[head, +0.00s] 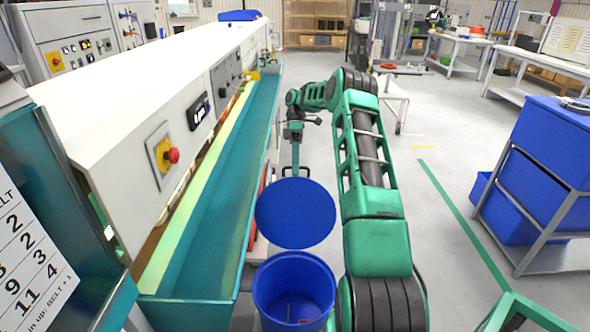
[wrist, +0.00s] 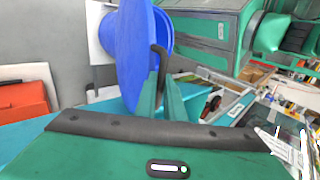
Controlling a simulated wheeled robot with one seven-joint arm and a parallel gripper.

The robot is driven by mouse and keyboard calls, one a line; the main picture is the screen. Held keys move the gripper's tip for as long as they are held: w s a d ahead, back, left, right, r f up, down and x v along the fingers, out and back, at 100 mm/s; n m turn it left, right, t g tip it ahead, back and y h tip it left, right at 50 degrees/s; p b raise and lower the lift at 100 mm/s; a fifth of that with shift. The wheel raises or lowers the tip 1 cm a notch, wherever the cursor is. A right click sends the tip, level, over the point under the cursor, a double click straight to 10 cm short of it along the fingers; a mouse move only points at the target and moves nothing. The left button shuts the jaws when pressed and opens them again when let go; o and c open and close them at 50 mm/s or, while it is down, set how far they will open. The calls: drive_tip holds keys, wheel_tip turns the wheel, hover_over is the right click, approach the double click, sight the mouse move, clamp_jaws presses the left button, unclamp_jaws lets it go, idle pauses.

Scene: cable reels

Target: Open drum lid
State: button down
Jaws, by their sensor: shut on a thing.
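The blue drum (head: 293,290) stands open at the bottom of the head view, with something reddish inside. Its round blue lid (head: 295,213) is raised and tilted at the drum's far side, its flat face towards the head camera. In the wrist view the lid (wrist: 128,55) shows nearly edge-on, with the drum (wrist: 161,32) behind it. My gripper (head: 295,168) is beyond the lid's far edge. In the wrist view my gripper (wrist: 159,82) is shut on a dark bent handle (wrist: 160,58) beside the lid. The handle's join to the lid is hidden.
A long white machine with a teal trough (head: 215,200) runs close along the left. A red emergency button (head: 172,156) sits on its panel. A rack with blue bins (head: 545,165) stands at the right.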

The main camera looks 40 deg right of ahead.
drive_tip(key=shift+w+d+r, duration=0.2)
drive_tip(key=shift+w+d, duration=0.15)
drive_tip(key=shift+d, duration=0.25)
drive_tip(key=shift+s+d, duration=0.1)
drive_tip(key=shift+d, duration=0.05)
drive_tip(key=c, duration=1.8)
unclamp_jaws()
drive_tip(key=shift+d+f, duration=0.1)
drive_tip(key=shift+f, duration=0.15)
drive_tip(key=shift+c, duration=0.2)
drive_tip(key=shift+r, duration=0.1)
